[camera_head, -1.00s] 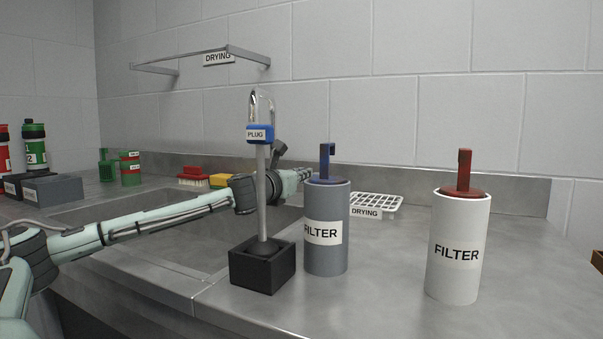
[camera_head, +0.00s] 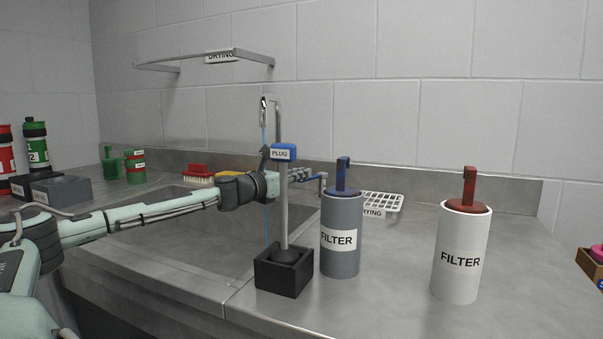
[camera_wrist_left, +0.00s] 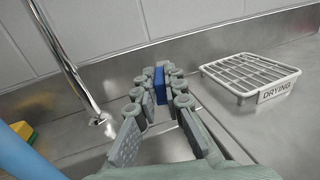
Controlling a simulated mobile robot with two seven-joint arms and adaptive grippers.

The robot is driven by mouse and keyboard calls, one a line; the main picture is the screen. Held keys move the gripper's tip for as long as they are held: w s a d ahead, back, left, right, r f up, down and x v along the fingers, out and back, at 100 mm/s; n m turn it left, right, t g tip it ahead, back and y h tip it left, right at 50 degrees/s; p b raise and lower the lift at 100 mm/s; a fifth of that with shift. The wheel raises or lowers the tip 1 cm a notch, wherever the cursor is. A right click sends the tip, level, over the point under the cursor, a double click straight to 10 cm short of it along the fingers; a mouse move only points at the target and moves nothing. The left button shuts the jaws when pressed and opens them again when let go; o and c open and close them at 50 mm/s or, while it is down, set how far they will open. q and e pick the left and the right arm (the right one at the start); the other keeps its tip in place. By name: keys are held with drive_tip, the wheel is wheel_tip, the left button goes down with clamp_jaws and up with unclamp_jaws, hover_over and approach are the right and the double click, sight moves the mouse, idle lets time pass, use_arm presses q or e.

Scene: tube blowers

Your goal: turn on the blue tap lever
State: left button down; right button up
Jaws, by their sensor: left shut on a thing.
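The blue tap lever (camera_wrist_left: 160,84) is between the fingers of my left gripper (camera_wrist_left: 160,92) in the left wrist view, which is shut on it. In the head view, my left gripper (camera_head: 312,175) reaches behind the plug stand, and a small blue piece of the lever (camera_head: 323,182) shows at its fingertips. The metal tap spout (camera_head: 263,108) stands behind the sink, and its pipe shows in the left wrist view (camera_wrist_left: 66,65). A thin blue water stream (camera_head: 264,134) falls from the spout. My right gripper is out of view.
A white drying rack (camera_wrist_left: 243,70) lies beyond the gripper. Green and red bottles and brushes sit at left.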

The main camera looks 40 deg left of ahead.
use_arm(q)
drive_tip(key=shift+a+r, duration=0.2)
drive_tip(key=shift+r, duration=0.05)
drive_tip(key=shift+d, duration=0.1)
drive_tip(key=c, duration=1.7)
unclamp_jaws()
drive_tip(key=shift+o, duration=0.5)
drive_tip(key=shift+f, duration=0.2)
drive_tip(key=shift+d, duration=0.15)
